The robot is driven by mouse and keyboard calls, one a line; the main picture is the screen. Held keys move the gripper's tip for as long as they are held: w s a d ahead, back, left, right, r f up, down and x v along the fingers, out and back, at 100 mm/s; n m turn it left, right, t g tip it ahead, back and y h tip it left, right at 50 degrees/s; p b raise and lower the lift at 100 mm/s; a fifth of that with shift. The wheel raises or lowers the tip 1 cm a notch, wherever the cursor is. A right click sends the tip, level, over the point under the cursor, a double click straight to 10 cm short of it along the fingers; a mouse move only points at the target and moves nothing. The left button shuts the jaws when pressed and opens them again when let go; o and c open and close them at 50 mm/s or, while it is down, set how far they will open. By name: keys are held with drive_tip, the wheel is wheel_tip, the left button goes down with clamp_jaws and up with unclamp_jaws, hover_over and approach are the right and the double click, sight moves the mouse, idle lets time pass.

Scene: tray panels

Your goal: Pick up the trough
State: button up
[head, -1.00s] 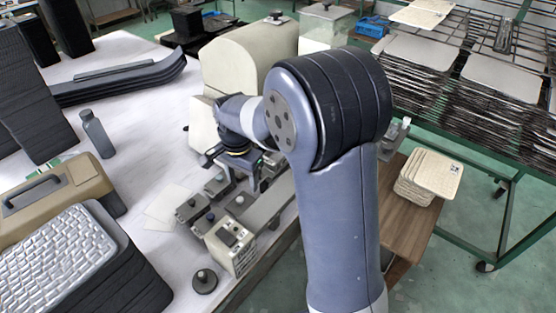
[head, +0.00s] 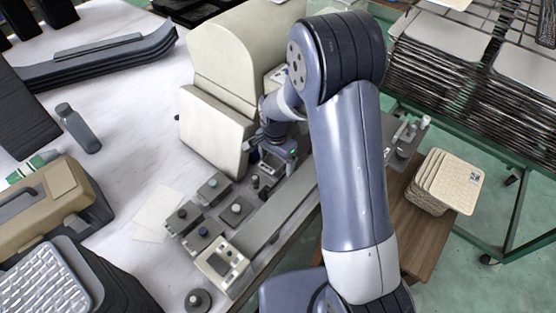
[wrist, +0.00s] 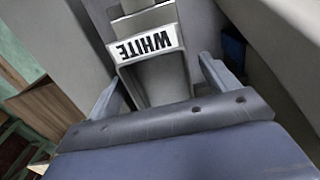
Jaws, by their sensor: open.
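In the wrist view, a grey trough-like piece (wrist: 158,80) bears a white label reading "WHITE", which appears upside down. It lies between the two finger tips of my gripper (wrist: 160,84), which are spread apart with gaps on both sides. I cannot tell how far below the fingers it is. In the head view, my gripper (head: 278,150) is low in front of the beige machine, partly hidden by my arm. The trough cannot be made out clearly there.
The beige machine (head: 215,135) stands close beside my gripper. Small grey blocks with knobs (head: 236,208) and a long grey rail (head: 275,220) lie nearby. A grey bottle (head: 78,128) and a tan case (head: 45,205) are at left. A wooden stand with stacked panels (head: 445,182) is at right.

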drive_tip(key=shift+c, duration=0.2)
drive_tip(key=c, duration=1.2)
drive_tip(key=shift+r, duration=0.1)
